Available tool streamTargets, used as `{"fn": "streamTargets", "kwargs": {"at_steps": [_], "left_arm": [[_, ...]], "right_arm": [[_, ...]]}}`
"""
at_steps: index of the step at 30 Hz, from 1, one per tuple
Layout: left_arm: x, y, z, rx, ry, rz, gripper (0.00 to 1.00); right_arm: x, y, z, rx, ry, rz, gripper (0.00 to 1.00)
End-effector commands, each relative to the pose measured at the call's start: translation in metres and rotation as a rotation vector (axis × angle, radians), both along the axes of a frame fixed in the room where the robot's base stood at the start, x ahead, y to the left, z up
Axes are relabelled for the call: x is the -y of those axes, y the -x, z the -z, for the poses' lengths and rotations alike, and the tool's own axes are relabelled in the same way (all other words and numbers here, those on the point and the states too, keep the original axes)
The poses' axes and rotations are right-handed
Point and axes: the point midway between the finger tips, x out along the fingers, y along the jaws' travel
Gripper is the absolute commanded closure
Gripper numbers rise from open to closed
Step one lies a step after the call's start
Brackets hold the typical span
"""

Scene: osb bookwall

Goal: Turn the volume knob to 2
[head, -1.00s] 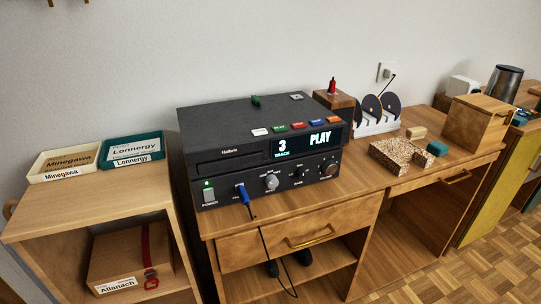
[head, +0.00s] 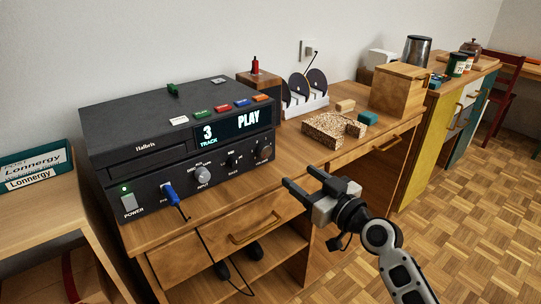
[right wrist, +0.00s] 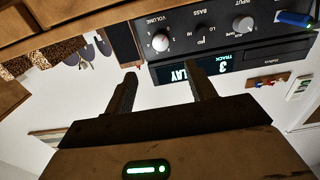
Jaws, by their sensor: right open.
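The black stereo deck (head: 150,160) stands on the wooden desk, its display reading track 3 and PLAY. The volume knob (head: 264,153) is at the right end of its lower front panel. In the right wrist view, which is upside down, the silver-faced volume knob (right wrist: 160,43) sits beside the printed word VOLUME; its exact setting is too small to read. My right gripper (head: 299,176) is open and empty, in front of and to the right of the knob, apart from the deck. Its two fingers (right wrist: 160,88) also show in the wrist view. My left gripper is out of view.
The input knob (head: 202,175) and a blue plug (head: 171,195) with a hanging cable are farther left on the panel. A speckled block (head: 333,130) and a wooden box (head: 398,90) stand right of the deck. A drawer (head: 245,229) is below.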

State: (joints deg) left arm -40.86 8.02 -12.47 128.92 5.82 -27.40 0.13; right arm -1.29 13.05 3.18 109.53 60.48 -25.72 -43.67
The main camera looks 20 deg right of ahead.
Motion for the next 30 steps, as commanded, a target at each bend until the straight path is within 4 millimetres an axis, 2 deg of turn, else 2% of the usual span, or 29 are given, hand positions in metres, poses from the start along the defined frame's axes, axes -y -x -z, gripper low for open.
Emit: {"fn": "streamTargets", "kwargs": {"at_steps": [1,9,15,21,30], "left_arm": [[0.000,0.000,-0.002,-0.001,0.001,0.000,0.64],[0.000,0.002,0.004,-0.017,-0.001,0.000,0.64],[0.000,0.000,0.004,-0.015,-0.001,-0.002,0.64],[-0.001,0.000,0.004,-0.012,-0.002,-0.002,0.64],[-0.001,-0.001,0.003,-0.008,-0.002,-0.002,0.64]], "right_arm": [[-0.005,-0.012,-0.003,0.001,-0.005,-0.001,0.44],[-0.026,-0.067,-0.002,0.000,-0.003,-0.002,0.44],[-0.036,-0.098,0.000,-0.002,-0.002,-0.001,0.44],[-0.042,-0.111,0.001,-0.003,-0.001,-0.002,0.44],[-0.042,-0.112,0.001,-0.002,0.000,-0.001,0.44]]}}
